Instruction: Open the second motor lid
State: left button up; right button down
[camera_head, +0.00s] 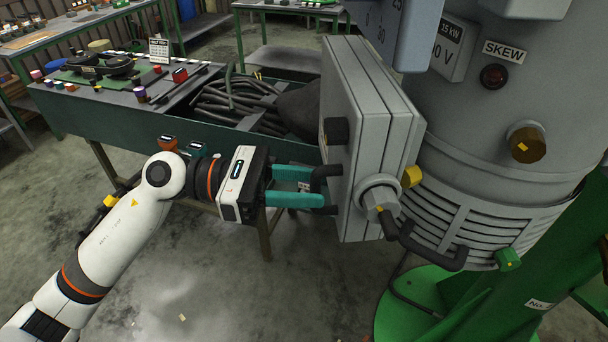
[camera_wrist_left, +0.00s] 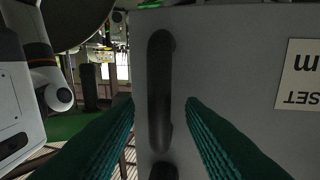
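The motor lid (camera_head: 347,95) is a pale grey square plate on the side of the big grey motor (camera_head: 480,150), and it looks closed. A black bar handle (camera_head: 331,172) sits on its outer face. My left gripper (camera_head: 318,187) has its teal fingers reaching the handle from the left. In the left wrist view the handle (camera_wrist_left: 160,90) stands upright between the two fingers, with a gap on both sides. The gripper is open around the handle. The lid's grey face (camera_wrist_left: 235,60) fills the right of that view. My right gripper is not in view.
A green bench (camera_head: 120,110) with a bin of black cables (camera_head: 235,100) stands behind the left arm.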

pick_arm(q)
jog(key=shift+d, duration=0.1)
grip_shut()
